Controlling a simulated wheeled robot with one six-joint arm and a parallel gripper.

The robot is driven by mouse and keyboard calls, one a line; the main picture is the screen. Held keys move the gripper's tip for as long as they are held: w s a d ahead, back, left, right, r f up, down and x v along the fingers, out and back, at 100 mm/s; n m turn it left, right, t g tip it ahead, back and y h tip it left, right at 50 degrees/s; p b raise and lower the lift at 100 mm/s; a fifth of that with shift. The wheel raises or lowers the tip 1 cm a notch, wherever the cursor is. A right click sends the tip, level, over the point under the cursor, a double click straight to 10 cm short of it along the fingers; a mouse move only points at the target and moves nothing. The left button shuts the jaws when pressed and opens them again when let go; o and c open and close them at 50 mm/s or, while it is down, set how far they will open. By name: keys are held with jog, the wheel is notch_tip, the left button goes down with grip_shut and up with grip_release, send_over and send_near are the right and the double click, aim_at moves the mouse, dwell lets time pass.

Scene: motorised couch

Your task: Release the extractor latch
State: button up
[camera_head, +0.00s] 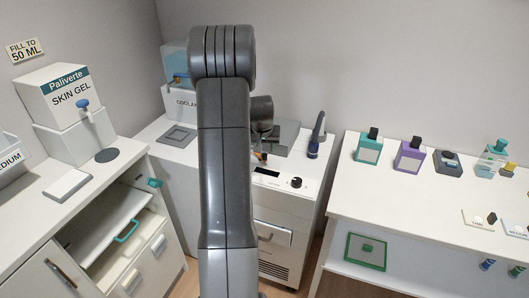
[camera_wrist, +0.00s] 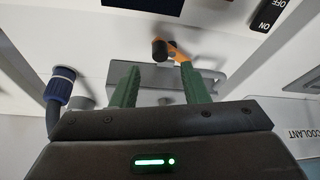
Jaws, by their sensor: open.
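In the wrist view, my gripper (camera_wrist: 160,66) is open, its two green fingers apart with nothing held between them. Just beyond the fingertips is an orange lever with a black knob (camera_wrist: 160,49), probably the extractor latch. It lies near the line between the fingertips, and I cannot tell whether they touch it. A grey block (camera_wrist: 160,77) sits behind the fingers. In the head view, a small orange part (camera_head: 263,156) shows beside my arm on the white cabinet; my arm hides most of the area around it.
A blue-collared plug with a dark cable (camera_wrist: 60,85) is left of the fingers in the wrist view. The white cabinet (camera_head: 310,185) has a black knob (camera_head: 296,182) in front. A coolant box (camera_head: 178,102) stands behind my arm. White counters stand left and right.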

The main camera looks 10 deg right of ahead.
aim_at(265, 154)
jog(key=v, duration=0.9)
jog(key=x, duration=1.3)
jog(key=shift+w+f, duration=0.15)
jog(key=shift+f, duration=0.15)
jog(key=shift+r, duration=0.15)
